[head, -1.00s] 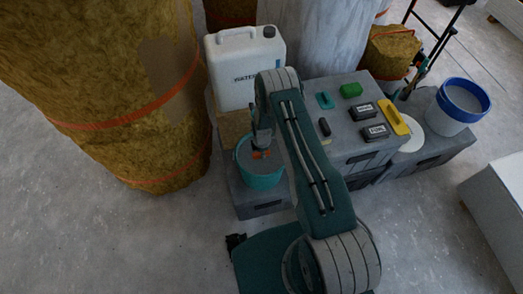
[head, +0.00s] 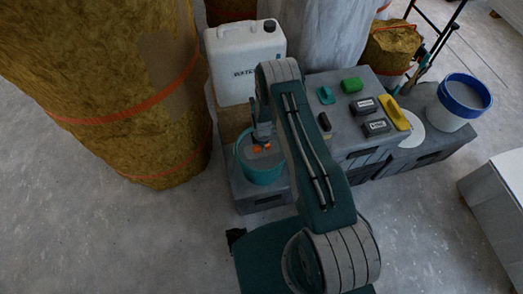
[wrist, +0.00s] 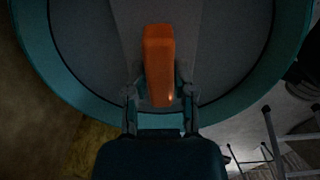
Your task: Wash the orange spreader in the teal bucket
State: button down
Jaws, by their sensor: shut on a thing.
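The teal bucket (head: 262,174) stands on a grey case, left of my arm in the head view. In the wrist view its rim (wrist: 75,93) curves around the picture and its inside looks grey. My gripper (head: 262,142) points down at the bucket's opening. It is shut on the orange spreader (wrist: 158,60), which shows between the two fingers in the wrist view. In the head view only small orange parts of the spreader (head: 258,149) show over the bucket. Whether the spreader touches the bucket's contents cannot be told.
A white water canister (head: 240,62) stands just behind the bucket. Wrapped insulation rolls (head: 110,90) rise at the left.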

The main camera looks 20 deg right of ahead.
jog(key=shift+f, duration=0.1)
jog(key=shift+f, duration=0.5)
jog(key=shift+r, duration=0.2)
jog(key=shift+r, duration=0.4)
jog(key=shift+f, duration=0.1)
jog(key=shift+f, duration=0.5)
jog(key=shift+r, duration=0.2)
jog(key=shift+r, duration=4.65)
